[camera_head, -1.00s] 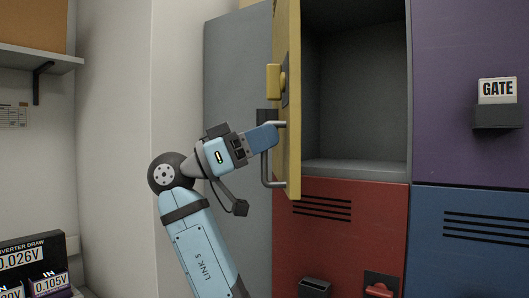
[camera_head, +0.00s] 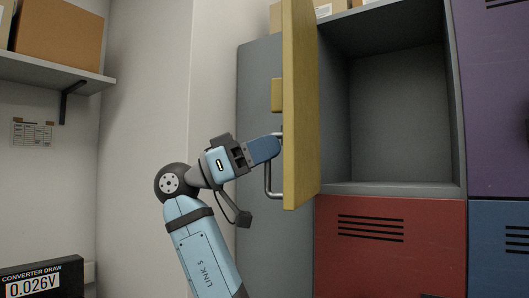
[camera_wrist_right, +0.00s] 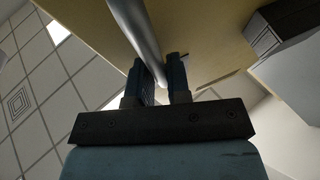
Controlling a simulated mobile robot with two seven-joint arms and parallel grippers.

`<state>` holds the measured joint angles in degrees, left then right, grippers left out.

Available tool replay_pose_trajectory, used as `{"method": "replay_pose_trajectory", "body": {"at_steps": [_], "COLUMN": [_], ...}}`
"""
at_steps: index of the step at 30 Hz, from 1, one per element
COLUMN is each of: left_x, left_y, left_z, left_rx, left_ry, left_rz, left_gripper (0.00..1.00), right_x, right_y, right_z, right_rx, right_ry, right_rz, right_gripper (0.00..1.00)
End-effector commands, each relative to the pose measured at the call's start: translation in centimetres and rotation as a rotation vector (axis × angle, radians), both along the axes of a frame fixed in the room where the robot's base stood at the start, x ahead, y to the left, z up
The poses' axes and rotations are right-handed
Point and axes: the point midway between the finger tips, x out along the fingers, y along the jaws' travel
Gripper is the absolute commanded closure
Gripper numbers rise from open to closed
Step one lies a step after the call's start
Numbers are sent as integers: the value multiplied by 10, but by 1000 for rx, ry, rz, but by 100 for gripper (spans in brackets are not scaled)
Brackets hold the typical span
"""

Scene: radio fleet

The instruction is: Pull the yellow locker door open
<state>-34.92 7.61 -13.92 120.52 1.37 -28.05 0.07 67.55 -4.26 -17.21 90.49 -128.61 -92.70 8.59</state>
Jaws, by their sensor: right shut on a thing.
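The yellow locker door (camera_head: 303,120) stands swung wide open, seen nearly edge-on in the head view. Its locker compartment (camera_head: 398,110) is grey and empty. A metal bar handle (camera_head: 267,180) sits on the door's outer face, on the left. My right gripper (camera_head: 276,146) is shut on this handle near its upper end. In the right wrist view the bar (camera_wrist_right: 143,42) passes between the two dark fingers (camera_wrist_right: 160,80), with the yellow door face (camera_wrist_right: 200,35) behind it. My left gripper is not in view.
A red locker (camera_head: 385,245) is below the open compartment. Purple (camera_head: 500,100) and blue (camera_head: 500,245) lockers are at the right. Cardboard boxes (camera_head: 340,8) lie on top. A wall shelf (camera_head: 60,68) and a converter display (camera_head: 40,280) are at the left.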

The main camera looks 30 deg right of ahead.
Motion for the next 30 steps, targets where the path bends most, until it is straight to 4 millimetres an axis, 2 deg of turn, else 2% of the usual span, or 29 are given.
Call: {"method": "replay_pose_trajectory", "body": {"at_steps": [12,13,15,24,30], "left_x": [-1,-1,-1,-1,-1], "left_y": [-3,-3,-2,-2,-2], "left_z": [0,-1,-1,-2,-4], "left_rx": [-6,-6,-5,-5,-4], "left_ry": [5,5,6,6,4], "left_rz": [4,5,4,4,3], "left_gripper": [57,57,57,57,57], "right_x": [1,1,1,2,14], "right_y": [-3,-3,-3,1,23], "right_z": [4,5,4,1,-10], "right_rx": [-1,-1,0,0,-1], "right_ry": [3,3,2,2,2], "right_rz": [2,2,1,1,1], "right_gripper": [100,78,63,63,63]}}
